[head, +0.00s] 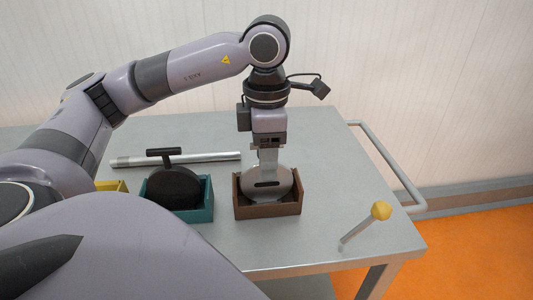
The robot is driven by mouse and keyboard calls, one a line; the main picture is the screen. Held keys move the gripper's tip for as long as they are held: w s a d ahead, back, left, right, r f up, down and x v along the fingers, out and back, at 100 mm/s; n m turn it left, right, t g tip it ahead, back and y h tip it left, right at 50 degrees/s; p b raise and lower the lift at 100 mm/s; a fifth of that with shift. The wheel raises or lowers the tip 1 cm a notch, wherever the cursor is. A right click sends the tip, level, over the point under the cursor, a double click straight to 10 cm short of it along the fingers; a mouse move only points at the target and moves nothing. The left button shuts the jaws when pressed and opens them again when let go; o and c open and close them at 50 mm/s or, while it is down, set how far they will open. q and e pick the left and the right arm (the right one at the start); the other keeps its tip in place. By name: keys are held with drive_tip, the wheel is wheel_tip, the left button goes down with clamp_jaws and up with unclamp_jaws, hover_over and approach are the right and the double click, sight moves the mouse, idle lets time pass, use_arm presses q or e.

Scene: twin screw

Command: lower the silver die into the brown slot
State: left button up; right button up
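The silver die (284,184) is a round grey disc with a dark oblong mark on its face. It stands upright at the brown slot (269,211), an open-topped brown box on the table. Its lower edge is down between the box walls, and the front wall hides its bottom. Whether it rests on the floor of the slot cannot be seen. My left gripper (268,172) points straight down from above, its fingers at the die's top edge, and appears shut on it. The far finger is hidden. My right gripper is not in view.
A teal box (205,206) left of the brown slot holds a black disc (174,188) with a T-shaped handle. A yellow box (112,186) is partly hidden by my arm. A metal rod (215,157) lies behind.

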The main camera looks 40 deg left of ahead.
use_arm(q)
wheel_tip(320, 180, up, 7)
drive_tip(key=shift+r+p, duration=0.15)
drive_tip(key=shift+p, duration=0.7)
